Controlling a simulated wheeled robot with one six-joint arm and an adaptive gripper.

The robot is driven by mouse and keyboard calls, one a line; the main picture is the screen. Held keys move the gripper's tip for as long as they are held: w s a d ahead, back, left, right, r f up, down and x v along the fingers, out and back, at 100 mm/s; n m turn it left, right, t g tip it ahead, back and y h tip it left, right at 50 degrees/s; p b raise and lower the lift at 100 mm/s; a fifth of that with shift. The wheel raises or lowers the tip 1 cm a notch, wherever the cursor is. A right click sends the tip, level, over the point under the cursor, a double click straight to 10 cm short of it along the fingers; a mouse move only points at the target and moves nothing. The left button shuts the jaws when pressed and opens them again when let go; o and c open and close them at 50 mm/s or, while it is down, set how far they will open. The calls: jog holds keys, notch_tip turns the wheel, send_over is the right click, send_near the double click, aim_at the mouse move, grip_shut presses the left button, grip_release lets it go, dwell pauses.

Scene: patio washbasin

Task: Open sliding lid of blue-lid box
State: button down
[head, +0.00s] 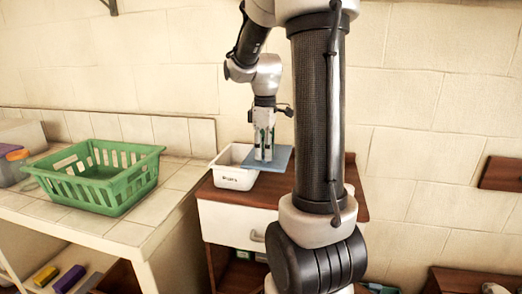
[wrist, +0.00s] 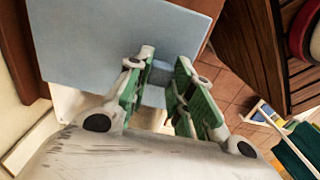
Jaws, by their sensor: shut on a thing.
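The white box (head: 226,179) stands on a brown-topped cabinet in the head view. Its left part is uncovered and shows an open inside. The blue lid (head: 282,158) covers the right part and juts out past the box's right side. The lid also fills the upper left of the wrist view (wrist: 90,40). My gripper (head: 264,156) points down onto the lid, its green-padded fingers either side of a small blue handle (wrist: 153,96) and shut on it. My arm hides part of the cabinet top to the right of the lid.
A green basket (head: 98,183) stands on the tiled counter to the left, with containers (head: 14,166) at its far left. The brown cabinet top (head: 222,197) has a narrow bare strip in front of the box. A tiled wall stands close behind.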

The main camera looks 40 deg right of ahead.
jog(key=c, duration=1.2)
grip_release()
jog(key=shift+c, duration=0.2)
notch_tip(320, 180, up, 12)
